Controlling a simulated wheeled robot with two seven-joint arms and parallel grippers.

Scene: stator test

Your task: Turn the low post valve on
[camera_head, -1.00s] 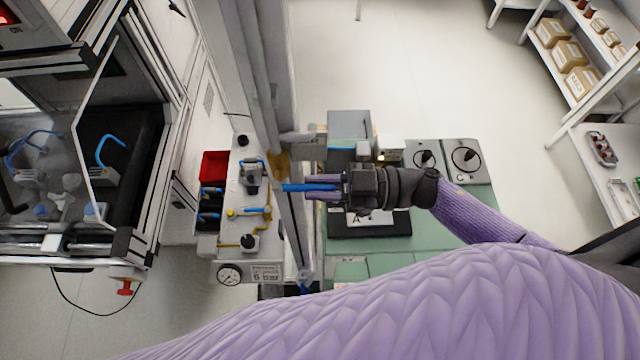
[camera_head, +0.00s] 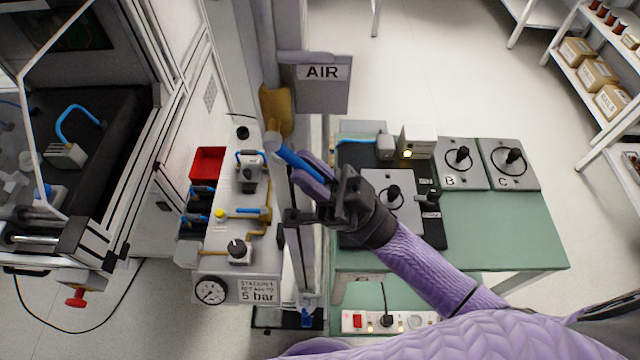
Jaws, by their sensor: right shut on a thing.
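A blue valve lever (camera_head: 298,163) sticks out from the grey upright post, its left end at a round grey hub (camera_head: 273,143). My right gripper (camera_head: 310,180) reaches in from the lower right, its purple fingers shut on the lever. The lever slants down to the right, and its far end is hidden between the fingers. A small blue part (camera_head: 306,313) shows at the foot of the post; I cannot tell what it is. My left gripper is not in view.
A grey AIR sign (camera_head: 322,85) hangs on the post above the gripper. A panel with a gauge (camera_head: 211,290) and blue-handled valves stands left of the post. A green table (camera_head: 520,235) with grey units is at right. A red bin (camera_head: 207,163) stands left.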

